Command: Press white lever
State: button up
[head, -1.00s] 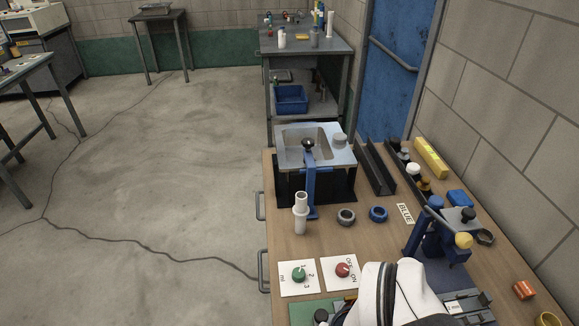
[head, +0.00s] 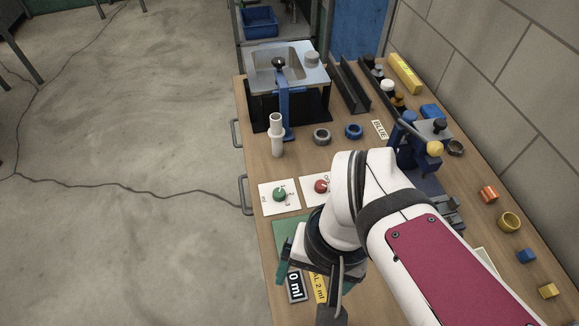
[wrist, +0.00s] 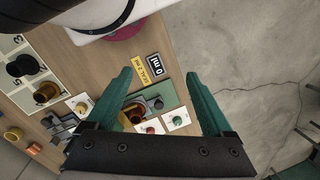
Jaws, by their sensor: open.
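No lever that I can clearly call white shows in either view. The nearest match is an upright white tube (head: 276,138), standing on the bench in front of the sink block in the head view. My gripper (wrist: 158,76) is open and empty, with its two green fingers apart above the bench. In the wrist view a green plate (wrist: 170,92) with a grey device shows between the fingers. My arm hides part of the bench.
A green knob (head: 280,194) and a red knob (head: 321,186) sit on white cards. A steel sink block (head: 262,60) with a blue arm stands behind. A blue press (head: 412,140) with a yellow knob stands at right. Small coloured blocks lie along the right side.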

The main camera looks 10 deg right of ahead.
jog(key=w+d+r+n, duration=0.1)
jog(key=w+d+r, duration=0.1)
jog(key=r, duration=0.1)
jog(key=w+d+r+n+g, duration=0.1)
jog(key=w+d+r, duration=0.1)
jog(key=r, duration=0.1)
jog(key=w+d+r+n+g, duration=0.1)
jog(key=w+d+r, duration=0.1)
jog(key=d+r, duration=0.1)
jog(key=shift+w+r, duration=0.2)
jog(key=shift+w, duration=0.15)
jog(key=c, duration=0.7)
jog(key=w+d+r+n+y, duration=0.1)
jog(key=w+d+r, duration=0.1)
jog(key=d, duration=0.1)
jog(key=w+d+r+n, duration=0.1)
jog(key=w+d+r, duration=0.1)
jog(key=d, duration=0.1)
jog(key=w+d+r+y, duration=0.1)
jog(key=w+d+r, duration=0.1)
jog(key=d+r, duration=0.1)
jog(key=shift+w+d+n+y, duration=0.1)
jog(key=shift+w+n+y, duration=0.05)
jog(key=shift+n+y, duration=0.2)
grip_shut()
jog(key=shift+f, duration=0.1)
jog(key=x, duration=1.4)
